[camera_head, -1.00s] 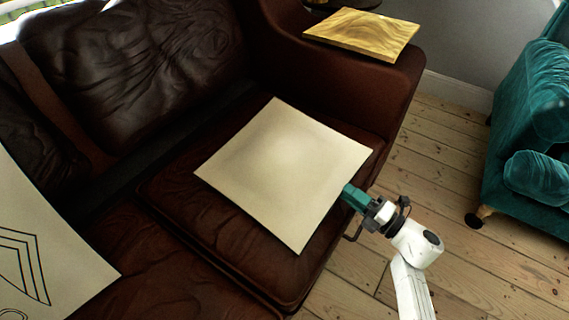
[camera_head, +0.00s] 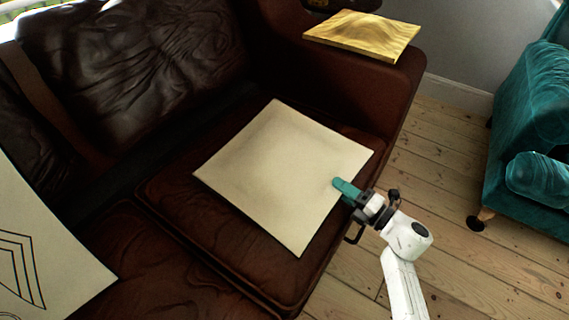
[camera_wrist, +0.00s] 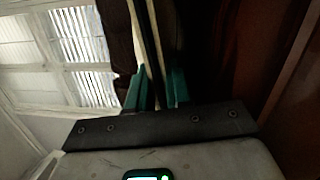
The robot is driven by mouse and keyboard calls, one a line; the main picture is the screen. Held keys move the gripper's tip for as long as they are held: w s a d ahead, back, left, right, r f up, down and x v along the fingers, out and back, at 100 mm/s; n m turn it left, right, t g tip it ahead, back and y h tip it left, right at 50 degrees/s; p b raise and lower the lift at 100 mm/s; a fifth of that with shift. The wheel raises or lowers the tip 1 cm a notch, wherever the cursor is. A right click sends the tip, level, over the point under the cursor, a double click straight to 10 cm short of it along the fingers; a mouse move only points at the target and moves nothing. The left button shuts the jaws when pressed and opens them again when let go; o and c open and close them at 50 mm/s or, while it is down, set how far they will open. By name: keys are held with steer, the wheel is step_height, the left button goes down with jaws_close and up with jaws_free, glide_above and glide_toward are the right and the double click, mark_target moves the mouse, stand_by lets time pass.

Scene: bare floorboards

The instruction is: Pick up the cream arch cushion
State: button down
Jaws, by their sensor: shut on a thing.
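A plain cream square cushion (camera_head: 280,170) lies on the brown leather sofa seat in the head view; no arch shows on its upper face. My gripper (camera_head: 340,185) has its teal fingers shut on this cushion's right edge, one finger showing over the top face. In the wrist view, the cushion's thin pale edge (camera_wrist: 152,45) runs between my gripper's teal fingers (camera_wrist: 156,88). Another cream cushion (camera_head: 60,235), with nested black lines like an angular arch, is at the lower left, partly cut off by the frame.
The brown sofa (camera_head: 130,70) has a wide arm at the right, with a yellow patterned cushion (camera_head: 362,34) on it. A teal armchair (camera_head: 540,130) stands at the far right. Bare floorboards (camera_head: 440,150) lie open between them.

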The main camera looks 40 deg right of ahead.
steer(key=shift+r, duration=0.1)
steer(key=shift+r, duration=0.4)
step_height(320, 180, up, 2)
steer(key=shift+r+p, duration=0.2)
steer(key=shift+p, duration=0.7)
steer(key=s+a+r+p, duration=0.2)
steer(key=s+r+p, duration=0.1)
steer(key=s+r, duration=0.2)
steer(key=s+a+r+p, duration=0.3)
steer(key=s+r, duration=0.1)
steer(key=s, duration=0.4)
steer(key=shift+r, duration=0.35)
